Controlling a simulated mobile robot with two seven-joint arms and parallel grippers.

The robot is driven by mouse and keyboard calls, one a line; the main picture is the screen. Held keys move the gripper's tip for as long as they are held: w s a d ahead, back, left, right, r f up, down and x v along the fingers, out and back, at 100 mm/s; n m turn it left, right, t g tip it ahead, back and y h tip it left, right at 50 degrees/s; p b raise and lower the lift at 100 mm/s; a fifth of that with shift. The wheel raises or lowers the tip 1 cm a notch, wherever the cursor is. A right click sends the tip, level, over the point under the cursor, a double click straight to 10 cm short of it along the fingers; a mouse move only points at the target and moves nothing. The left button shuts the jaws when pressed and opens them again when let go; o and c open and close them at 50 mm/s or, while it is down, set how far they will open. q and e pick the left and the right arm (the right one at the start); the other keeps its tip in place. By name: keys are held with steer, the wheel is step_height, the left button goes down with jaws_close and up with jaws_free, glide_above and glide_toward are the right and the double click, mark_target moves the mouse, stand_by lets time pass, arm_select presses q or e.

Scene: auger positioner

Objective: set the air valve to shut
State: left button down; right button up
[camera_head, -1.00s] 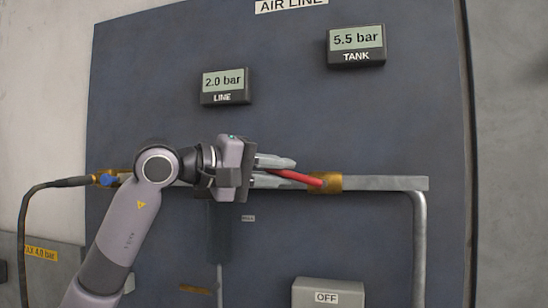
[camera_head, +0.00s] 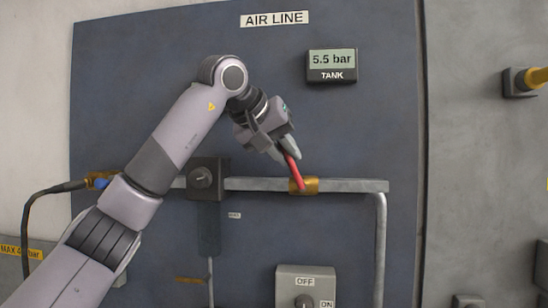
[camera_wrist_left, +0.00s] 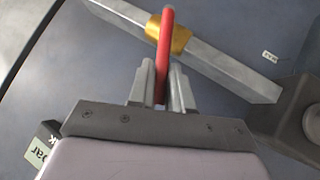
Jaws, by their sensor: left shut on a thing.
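The air valve has a brass body (camera_head: 311,185) on the grey horizontal pipe and a red lever (camera_head: 295,173). The lever stands steeply up from the body, leaning a little left, across the pipe. My left gripper (camera_head: 287,152) is shut on the lever's upper part, above and left of the body. In the left wrist view the red lever (camera_wrist_left: 164,55) runs between the two fingers (camera_wrist_left: 161,85), with the brass body (camera_wrist_left: 178,38) behind it. My right gripper is not in view.
The TANK gauge (camera_head: 332,66) reads 5.5 bar. My left arm covers the place of the LINE gauge. A dark block with a round knob (camera_head: 203,179) sits on the pipe (camera_head: 352,186) to the left. An OFF/ON switch box (camera_head: 291,272) is below. The panel right of the valve is clear.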

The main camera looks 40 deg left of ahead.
arm_select(q)
steer(key=shift+w+d+r+m+g+y, duration=0.2)
steer(key=shift+d+m+g+y, duration=0.1)
steer(key=shift+d+y, duration=0.15)
steer(key=shift+w+d+r+m+g+y, duration=0.2)
steer(key=shift+d+m+y, duration=0.1)
steer(key=shift+d+y, duration=0.1)
steer(key=shift+w+d+m+g+y, duration=0.4)
steer(key=shift+d+m+g+y, duration=0.1)
steer(key=shift+d+g+y, duration=0.2)
steer(key=c, duration=1.2)
jaws_free()
steer(key=shift+o, duration=0.2)
steer(key=v, duration=0.7)
